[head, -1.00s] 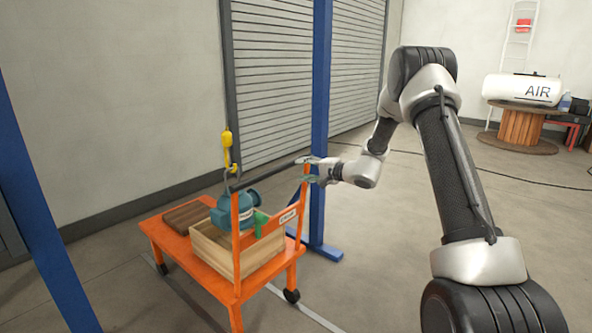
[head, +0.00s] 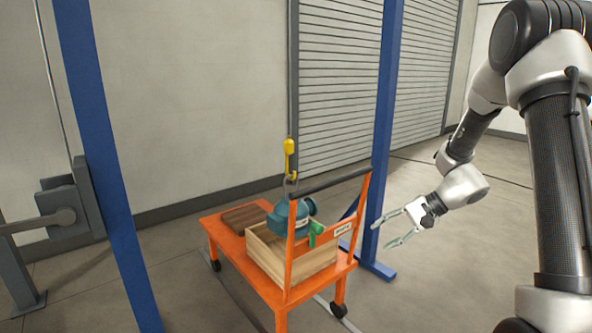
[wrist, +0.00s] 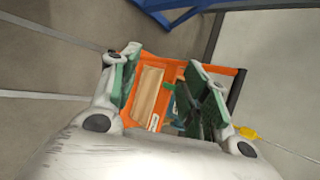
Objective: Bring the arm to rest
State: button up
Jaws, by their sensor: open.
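My gripper (head: 390,228) is open and empty in the head view. It hangs in the air to the right of the orange cart (head: 262,294), apart from the cart's black push handle (head: 331,184). My arm reaches in from the right side of the picture with its elbow raised. In the wrist view, my gripper (wrist: 167,90) shows two spread fingers with green pads. The orange cart (wrist: 239,88) lies beyond and between them, with part of the wooden crate (wrist: 149,94) in sight.
A teal pump (head: 285,216) sits in the wooden crate (head: 318,262) on the cart, below a yellow hook (head: 289,147). A brown board (head: 245,217) lies beside it. Blue posts (head: 389,130) stand right and left (head: 103,170).

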jog(key=s+d+r+n+h, duration=0.2)
jog(key=s+r, duration=0.4)
jog(key=s, duration=0.3)
jog(key=s+d+r+n+t+h, duration=0.1)
jog(key=s+d+r+n+h, duration=0.2)
jog(key=s, duration=0.6)
jog(key=s+d+r+n+t+h, duration=0.1)
jog(key=s+d+r+n+h, duration=0.2)
jog(key=s+r, duration=0.6)
jog(key=d+r+h, duration=0.1)
jog(key=d, duration=0.1)
jog(key=shift+s+d, duration=0.3)
jog(key=shift+d, duration=0.05)
